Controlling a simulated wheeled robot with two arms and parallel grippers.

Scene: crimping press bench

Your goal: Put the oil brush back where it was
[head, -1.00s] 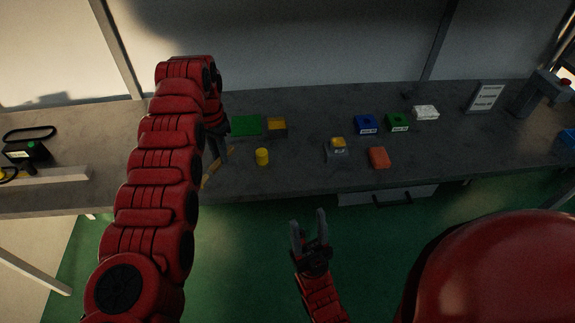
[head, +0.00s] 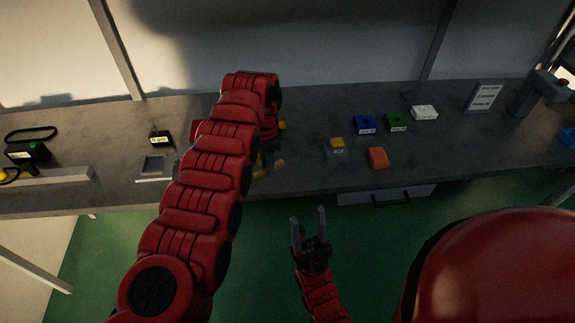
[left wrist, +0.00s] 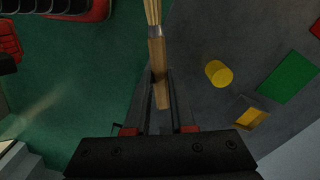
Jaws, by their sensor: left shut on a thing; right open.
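The oil brush (left wrist: 157,75) has a wooden handle, a silver band and pale yellow bristles. In the left wrist view it lies between the fingers of my left gripper (left wrist: 160,95), bristles pointing to the top of the picture. In the head view my left gripper (head: 268,160) is over the front part of the bench, shut on the brush, which shows only in part beside the fingers. My right gripper (head: 309,228) is open and empty, in front of the bench over the green floor.
A yellow cylinder (left wrist: 218,73), a green pad (left wrist: 288,78) and a yellow block (left wrist: 250,118) are near my left gripper. A grey tray (head: 141,179) and a black labelled item (head: 160,138) stand left. Blue (head: 365,124), green (head: 396,121) and orange (head: 378,157) blocks lie right.

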